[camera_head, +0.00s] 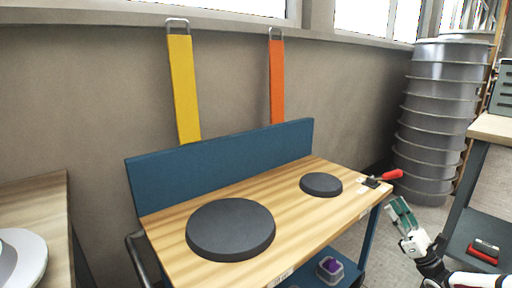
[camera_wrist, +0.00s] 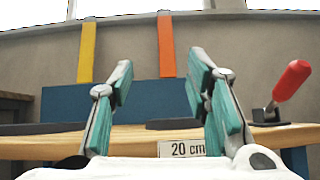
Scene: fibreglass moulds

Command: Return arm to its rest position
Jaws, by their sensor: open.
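My gripper (camera_head: 401,215) shows at the lower right of the head view, off the right front side of the wooden-topped cart (camera_head: 285,213). In the wrist view my gripper (camera_wrist: 160,92) has its two teal-padded fingers spread apart with nothing between them. Beyond the fingers, the wrist view shows the cart's front edge (camera_wrist: 50,150) with a "20 cm" label (camera_wrist: 187,149). My arm comes in from the lower right corner of the head view.
A large dark disc (camera_head: 231,229) and a smaller one (camera_head: 321,184) lie on the cart. A red-handled clamp (camera_head: 391,175) sits at its right corner. Stacked grey tubs (camera_head: 440,110) stand behind, and a workbench (camera_head: 493,128) stands at right. Floor shows between cart and workbench.

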